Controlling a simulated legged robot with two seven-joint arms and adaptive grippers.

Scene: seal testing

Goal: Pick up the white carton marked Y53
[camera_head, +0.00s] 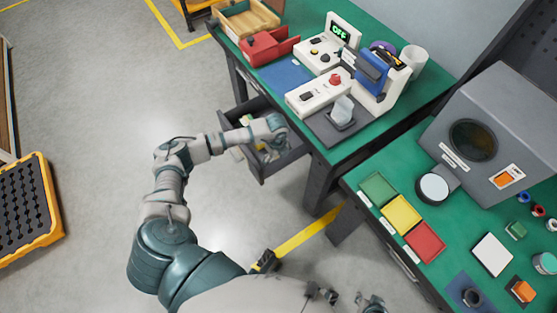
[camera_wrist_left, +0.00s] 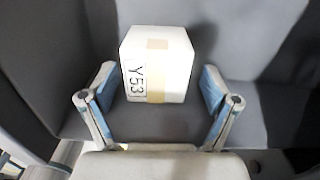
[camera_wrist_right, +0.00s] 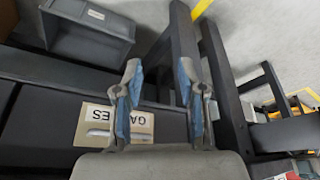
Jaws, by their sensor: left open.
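The white carton marked Y53 (camera_wrist_left: 157,68) shows in the left wrist view, upright on a dark grey surface, with a tan tape strip down its front. My left gripper (camera_wrist_left: 158,82) is open, with its blue-padded fingers to the left and right of the carton's lower part. Gaps show on both sides, and the carton is not gripped. In the head view my left gripper (camera_head: 277,133) is over the open drawer (camera_head: 285,167) and hides part of its inside; I cannot make out the carton there. My right gripper (camera_wrist_right: 159,75) is open and empty in the right wrist view.
The green bench (camera_head: 322,140) above the drawer carries a red bin (camera_head: 268,46) and a sealing device (camera_head: 375,75). In the right wrist view, a closed drawer labelled GAUGES (camera_wrist_right: 115,125) and dark bench legs (camera_wrist_right: 215,60) are close to the right gripper.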

